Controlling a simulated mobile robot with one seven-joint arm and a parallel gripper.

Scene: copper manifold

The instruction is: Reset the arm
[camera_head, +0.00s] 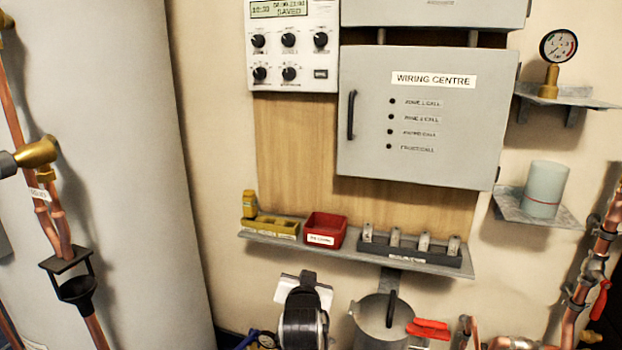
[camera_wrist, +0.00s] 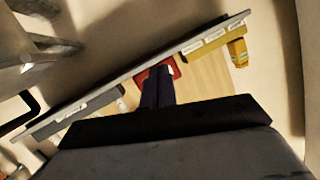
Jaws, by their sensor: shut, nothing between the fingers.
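My gripper (camera_wrist: 157,72) shows in the wrist view as two dark fingers side by side, closed together and holding nothing. The fingers overlap the red bin (camera_wrist: 174,67) in that view, partly covering it; I cannot tell the distance between them. In the head view a dark rounded part at the bottom centre looks like the end of my arm, in front of the wall and below the shelf (camera_head: 355,257); its fingertips cannot be made out there. The red bin (camera_head: 325,229) sits on the shelf in the head view.
The shelf also holds a yellow tray (camera_head: 272,228) and a dark rack (camera_head: 420,252) with several small grey parts. A grey pot (camera_head: 372,322) with red-handled pliers (camera_head: 429,328) is below. The wiring centre box (camera_head: 428,120) is above. Copper pipes (camera_head: 60,235) flank both sides.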

